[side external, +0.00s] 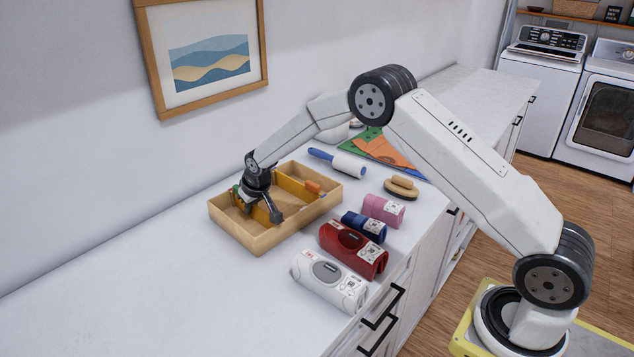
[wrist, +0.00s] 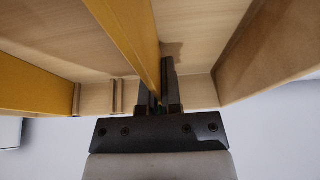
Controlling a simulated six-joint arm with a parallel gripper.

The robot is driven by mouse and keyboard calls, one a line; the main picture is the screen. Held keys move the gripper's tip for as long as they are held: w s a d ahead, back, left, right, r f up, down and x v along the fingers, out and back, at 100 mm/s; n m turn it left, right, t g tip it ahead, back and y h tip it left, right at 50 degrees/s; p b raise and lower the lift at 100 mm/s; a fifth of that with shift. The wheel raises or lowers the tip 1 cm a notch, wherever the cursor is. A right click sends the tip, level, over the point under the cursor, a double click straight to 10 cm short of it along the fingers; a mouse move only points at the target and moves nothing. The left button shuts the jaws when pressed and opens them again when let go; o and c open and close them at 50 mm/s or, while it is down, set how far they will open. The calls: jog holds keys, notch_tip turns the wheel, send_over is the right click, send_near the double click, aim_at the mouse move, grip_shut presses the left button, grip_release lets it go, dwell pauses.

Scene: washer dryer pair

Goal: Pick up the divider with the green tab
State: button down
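A light wooden drawer box (side external: 262,247) stands on the counter. My gripper (side external: 266,208) reaches down into its left part. In the wrist view its two dark fingers (wrist: 160,85) are close together, one on each side of a yellow divider (wrist: 133,32), and look shut on it. A small bit of green shows between the fingers, taken as the tab; most of it is hidden. In the side view this divider (side external: 260,214) is partly hidden by the gripper and still down in the box. A second yellow divider (side external: 292,186) with an orange tab (side external: 313,187) stands farther right.
A lint roller (side external: 337,163) and a brush (side external: 401,187) lie behind. The counter's left front is clear.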

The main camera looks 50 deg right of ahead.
jog(key=shift+r, duration=0.2)
notch_tip(320, 180, up, 10)
jog(key=shift+f, duration=0.15)
dwell(0.6)
dwell(1.0)
send_near(272, 194)
jog(key=a+r, duration=0.3)
jog(key=shift+s+f, duration=0.1)
jog(key=shift+f, duration=0.1)
jog(key=shift+f, duration=0.4)
jog(key=shift+f, duration=3.5)
jog(key=shift+f, duration=0.15)
